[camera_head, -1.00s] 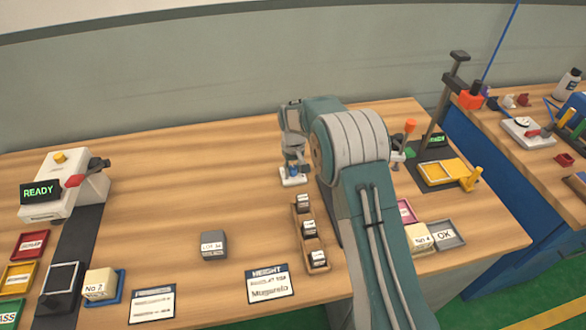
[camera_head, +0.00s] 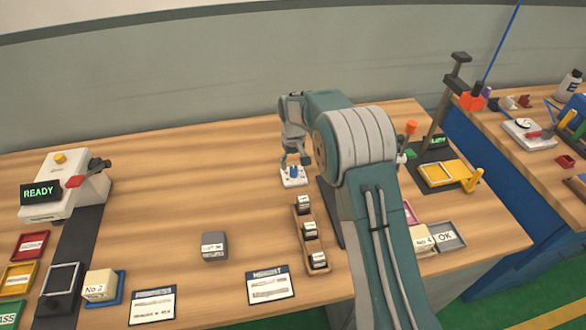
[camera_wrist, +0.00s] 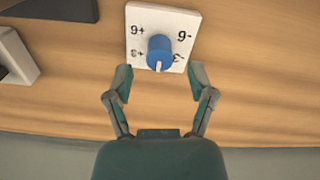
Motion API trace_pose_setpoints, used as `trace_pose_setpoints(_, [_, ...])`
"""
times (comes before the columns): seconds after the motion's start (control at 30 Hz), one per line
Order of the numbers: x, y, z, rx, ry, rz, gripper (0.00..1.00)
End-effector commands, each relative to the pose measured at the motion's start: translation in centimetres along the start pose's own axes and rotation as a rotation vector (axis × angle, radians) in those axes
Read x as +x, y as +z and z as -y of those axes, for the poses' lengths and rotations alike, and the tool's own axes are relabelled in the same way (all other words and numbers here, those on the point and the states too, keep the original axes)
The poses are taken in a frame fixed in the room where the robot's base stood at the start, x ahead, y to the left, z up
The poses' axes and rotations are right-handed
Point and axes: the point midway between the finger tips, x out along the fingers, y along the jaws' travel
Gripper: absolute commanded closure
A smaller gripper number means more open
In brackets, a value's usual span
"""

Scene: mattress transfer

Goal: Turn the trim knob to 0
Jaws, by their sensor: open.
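The trim knob (camera_wrist: 158,52) is a blue round knob on a white square plate (camera_wrist: 185,19). In the wrist view its white mark points down the picture, between the two lower labels. The labels appear upside down; the lower two look like 3s, and no 0 label is readable. In the head view the knob (camera_head: 294,172) and plate (camera_head: 294,182) are small on the wooden bench. My gripper (camera_wrist: 160,78) is open and empty, its fingers spread wide at either side below the knob in the wrist view. In the head view my gripper (camera_head: 294,160) is just above the knob.
A wooden rack (camera_head: 299,233) of several small blocks stands near the plate, beside my arm. A grey block (camera_head: 214,246) and a READY station (camera_head: 62,185) are farther left. The bench left of the plate is clear.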

Motion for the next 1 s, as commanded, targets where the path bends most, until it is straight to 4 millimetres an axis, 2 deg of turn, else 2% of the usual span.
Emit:
trace_pose_setpoints(0.03, [-1.3,-0.1,0.0,0.0,0.001,-0.005,0.29])
trace_pose_setpoints(0.2, [-4.8,-0.2,0.1,-0.001,0.001,-0.004,0.29])
trace_pose_setpoints(0.4, [-7.8,-0.2,0.1,-0.001,0.001,-0.001,0.29])
trace_pose_setpoints(0.6, [-8.7,-0.2,0.1,-0.001,0.001,0.001,0.29])
trace_pose_setpoints(1.0, [-8.8,-0.2,0.1,0.0,0.001,0.001,0.29])
